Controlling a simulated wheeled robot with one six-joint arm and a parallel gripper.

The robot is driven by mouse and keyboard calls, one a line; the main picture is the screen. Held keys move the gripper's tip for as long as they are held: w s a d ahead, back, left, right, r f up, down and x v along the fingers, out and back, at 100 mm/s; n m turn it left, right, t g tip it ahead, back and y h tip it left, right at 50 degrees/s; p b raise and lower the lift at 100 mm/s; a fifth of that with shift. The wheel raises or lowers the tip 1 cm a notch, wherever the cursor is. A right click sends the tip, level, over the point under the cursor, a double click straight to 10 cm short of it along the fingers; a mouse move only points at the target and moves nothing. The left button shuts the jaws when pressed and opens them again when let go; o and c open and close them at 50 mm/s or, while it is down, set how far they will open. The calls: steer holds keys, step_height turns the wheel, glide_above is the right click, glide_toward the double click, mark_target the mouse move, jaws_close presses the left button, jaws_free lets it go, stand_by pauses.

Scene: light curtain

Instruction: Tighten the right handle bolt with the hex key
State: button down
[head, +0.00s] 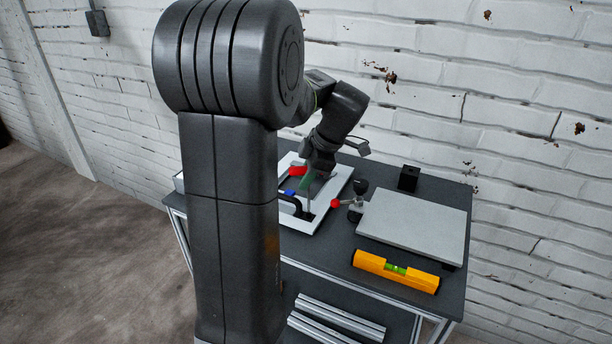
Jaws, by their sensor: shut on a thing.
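My gripper (312,172) points down over the white frame (340,184) on the table. It is shut on a green-sleeved piece (307,182), which I take to be the hex key. A thin light shaft seems to run down from it toward the frame. A black handle (291,203) lies on the frame just below and left of my gripper. My arm column hides the frame's left part. The handle bolt is too small to make out, and I cannot tell whether the key touches it.
A blue piece (289,192) is near the handle. A grey plate (412,222), an orange spirit level (396,271) and a black block (409,178) occupy the table's right side.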

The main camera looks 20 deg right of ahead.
steer(key=shift+f+b, duration=0.45)
steer(key=shift+f, duration=0.05)
stand_by(0.3)
stand_by(0.4)
